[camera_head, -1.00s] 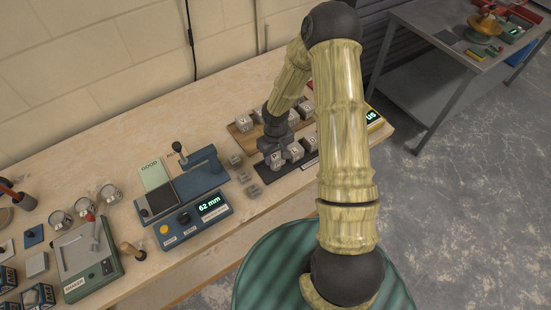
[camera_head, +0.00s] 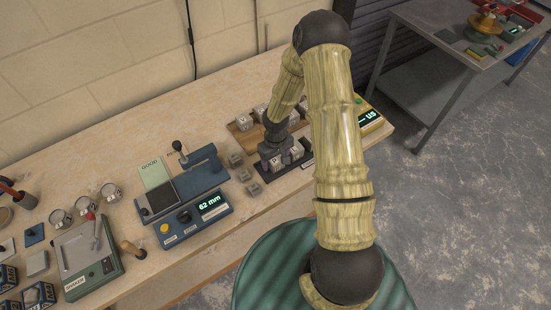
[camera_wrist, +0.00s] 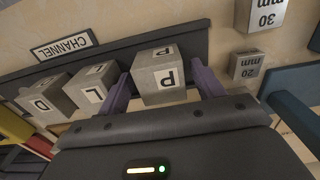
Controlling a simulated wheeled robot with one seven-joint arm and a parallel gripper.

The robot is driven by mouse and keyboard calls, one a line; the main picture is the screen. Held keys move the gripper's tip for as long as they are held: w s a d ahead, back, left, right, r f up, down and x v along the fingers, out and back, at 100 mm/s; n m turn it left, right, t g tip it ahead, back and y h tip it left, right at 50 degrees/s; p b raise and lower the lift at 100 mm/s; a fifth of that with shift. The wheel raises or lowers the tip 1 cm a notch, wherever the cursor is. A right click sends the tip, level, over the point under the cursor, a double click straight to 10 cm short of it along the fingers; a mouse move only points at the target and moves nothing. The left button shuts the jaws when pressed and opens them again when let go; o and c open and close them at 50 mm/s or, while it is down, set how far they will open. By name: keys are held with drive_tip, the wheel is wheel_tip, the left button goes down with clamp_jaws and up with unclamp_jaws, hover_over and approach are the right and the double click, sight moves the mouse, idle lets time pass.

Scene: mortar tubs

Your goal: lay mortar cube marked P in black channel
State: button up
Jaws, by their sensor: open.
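The mortar cube marked P (camera_wrist: 160,77) is grey with a white letter label. In the wrist view it sits at the right end of the black channel (camera_wrist: 196,42), between the two fingers of my gripper (camera_wrist: 164,88). The fingers are open, one on each side of the cube; I cannot tell whether either touches it. Cubes marked L (camera_wrist: 92,88) and what looks like D (camera_wrist: 45,100) stand in line to its left. In the head view my gripper (camera_head: 273,156) is low over the left end of the channel (camera_head: 272,176) and partly hides the cubes there.
A wooden board (camera_head: 235,133) with more lettered cubes lies behind the channel. Small grey blocks (camera_head: 244,175), marked in mm in the wrist view (camera_wrist: 244,66), stand left of it. A blue gauge reading 62 mm (camera_head: 195,217) is farther left. A yellow display unit (camera_head: 370,120) stands right.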

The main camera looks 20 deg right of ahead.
sight(276, 158)
drive_tip(key=shift+r, duration=0.15)
wheel_tip(276, 158, up, 12)
drive_tip(key=b, duration=0.1)
idle(0.4)
drive_tip(key=shift+r, duration=0.1)
idle(0.3)
drive_tip(key=s+r+m+t, duration=0.2)
drive_tip(key=s+r+m, duration=0.1)
drive_tip(key=s+r, duration=1)
drive_tip(key=shift+s+m+t, duration=0.3)
drive_tip(key=shift+s, duration=0.35)
